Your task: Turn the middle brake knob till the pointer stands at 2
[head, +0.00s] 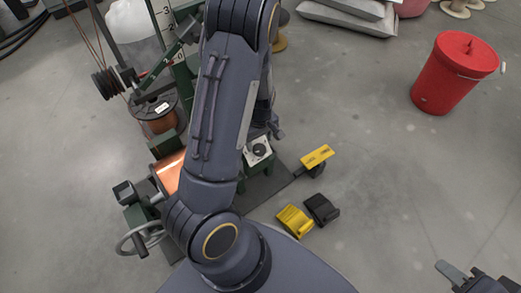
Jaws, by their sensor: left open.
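A black round knob (259,150) sits on a white dial plate (249,158) on the green machine, just right of my arm. Its pointer and the dial's marks are too small to read, and my arm covers the machine to its left. Other brake knobs cannot be made out. My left gripper (273,131) shows only in part, close above the knob behind my arm; contact cannot be told. My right gripper (476,279) is in the lower right corner, cut by the frame edge, far from the machine.
A copper spool (168,172) and a brown spool (156,118) are left of my arm. Yellow (295,220) and black (322,208) pedal-like blocks and a yellow plate (316,156) lie right of the machine. A red bucket (455,72) stands far right. Floor between is clear.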

